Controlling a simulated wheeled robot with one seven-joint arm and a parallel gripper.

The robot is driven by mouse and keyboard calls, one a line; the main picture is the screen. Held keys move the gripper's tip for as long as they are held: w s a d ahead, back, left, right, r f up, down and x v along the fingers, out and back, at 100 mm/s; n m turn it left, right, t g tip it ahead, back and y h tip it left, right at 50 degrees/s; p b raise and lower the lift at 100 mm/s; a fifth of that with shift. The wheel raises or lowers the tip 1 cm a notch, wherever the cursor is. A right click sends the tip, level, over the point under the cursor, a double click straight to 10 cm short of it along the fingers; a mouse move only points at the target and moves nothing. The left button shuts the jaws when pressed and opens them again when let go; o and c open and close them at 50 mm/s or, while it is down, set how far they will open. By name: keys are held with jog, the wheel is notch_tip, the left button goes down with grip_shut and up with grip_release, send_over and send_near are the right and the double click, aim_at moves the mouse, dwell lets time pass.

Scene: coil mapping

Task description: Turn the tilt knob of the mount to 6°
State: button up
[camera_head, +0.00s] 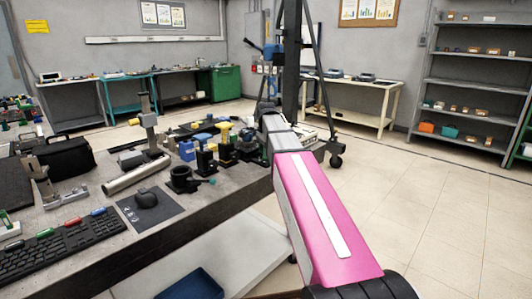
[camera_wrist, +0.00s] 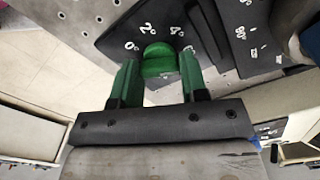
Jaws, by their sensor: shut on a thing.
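The green tilt knob (camera_wrist: 158,62) sits at the centre of the wrist view, in front of a dark dial plate (camera_wrist: 112,40) with white marks. The marks 0°, 2° and 4° run from left to right above it; a further mark at the right is partly hidden. My gripper (camera_wrist: 159,66) has its two green fingers on either side of the knob, shut on it. I cannot clearly read the knob's setting. In the head view my pink arm reaches to the bench's far right end, and the gripper and knob cannot be made out there.
Open floor (camera_head: 430,210) lies right of my arm.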

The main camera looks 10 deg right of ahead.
jog(key=o, duration=0.9)
